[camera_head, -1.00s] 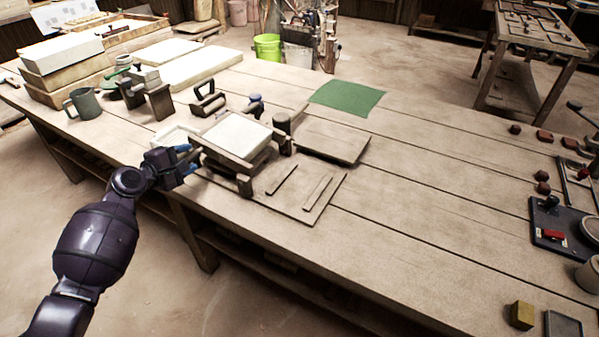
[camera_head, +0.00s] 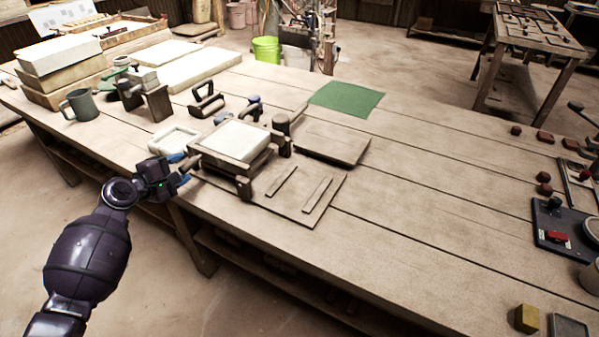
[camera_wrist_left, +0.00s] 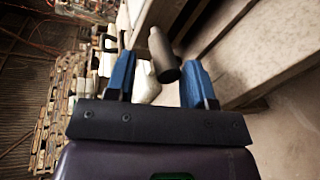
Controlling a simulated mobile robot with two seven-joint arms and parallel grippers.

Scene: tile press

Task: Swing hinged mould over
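The hinged mould is a brown wooden frame with a pale slab (camera_head: 240,141) in it. It lies on the bench beside a wooden base board (camera_head: 303,208) that bears two thin strips. My left gripper (camera_head: 181,168) is at the bench's near edge, just left of the mould. Its blue fingers are spread. In the left wrist view a dark round handle (camera_wrist_left: 163,55) shows between the spread fingers (camera_wrist_left: 157,82), with room on both sides. I cannot tell from the head view exactly how far the fingertips are from the handle. My right gripper is not in view.
A pale tray-like frame (camera_head: 173,141) and a dark-handled tool (camera_head: 207,102) stand behind the gripper. A flat board (camera_head: 333,143) and a green sheet (camera_head: 345,97) lie beyond the mould. A mug (camera_head: 80,104) is at left.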

